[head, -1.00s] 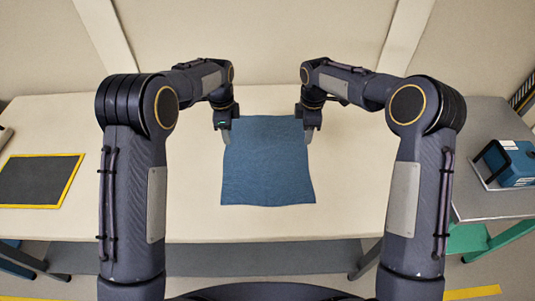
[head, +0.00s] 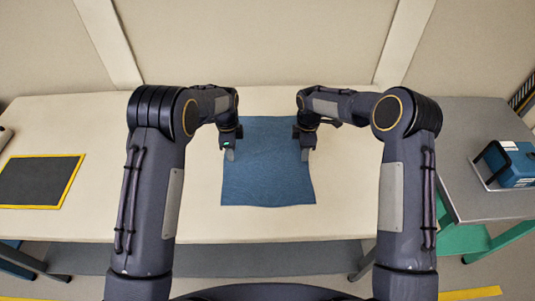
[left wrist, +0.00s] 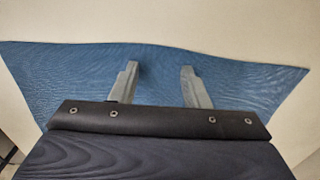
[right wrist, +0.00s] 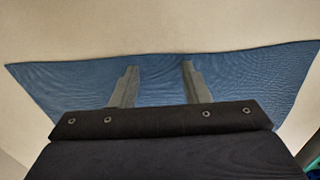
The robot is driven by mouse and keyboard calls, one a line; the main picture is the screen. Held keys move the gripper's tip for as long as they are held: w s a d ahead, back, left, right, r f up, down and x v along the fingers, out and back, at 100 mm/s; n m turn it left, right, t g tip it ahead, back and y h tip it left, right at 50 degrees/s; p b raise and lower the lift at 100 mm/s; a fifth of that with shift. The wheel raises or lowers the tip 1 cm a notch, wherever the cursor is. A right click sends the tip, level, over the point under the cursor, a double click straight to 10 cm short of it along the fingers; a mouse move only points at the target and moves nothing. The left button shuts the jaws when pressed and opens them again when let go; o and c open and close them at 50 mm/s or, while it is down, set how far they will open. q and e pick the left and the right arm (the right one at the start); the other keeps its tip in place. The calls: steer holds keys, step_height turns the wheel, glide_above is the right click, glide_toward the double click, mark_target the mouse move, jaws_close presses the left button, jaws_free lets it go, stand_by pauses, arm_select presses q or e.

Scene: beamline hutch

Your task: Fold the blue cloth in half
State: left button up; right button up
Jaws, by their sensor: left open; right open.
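The blue cloth (head: 267,170) lies flat and spread out on the cream table, roughly square, with slightly wavy edges. My left gripper (head: 230,154) is over the cloth's left side, and my right gripper (head: 306,152) is over its right side. In the right wrist view the fingers (right wrist: 158,82) are also apart over the cloth (right wrist: 157,72). Neither gripper holds anything. Whether the fingertips touch the cloth is unclear.
A dark mat with a yellow border (head: 40,181) lies at the left of the table (head: 190,222). A blue box-like device (head: 511,164) sits on a grey side table (head: 475,122) at the right. The table around the cloth is clear.

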arm_select(q)
steer(key=shift+f, duration=0.1)
arm_select(e)
steer(key=shift+f, duration=0.1)
arm_select(q)
jaws_close()
arm_select(e)
jaws_close()
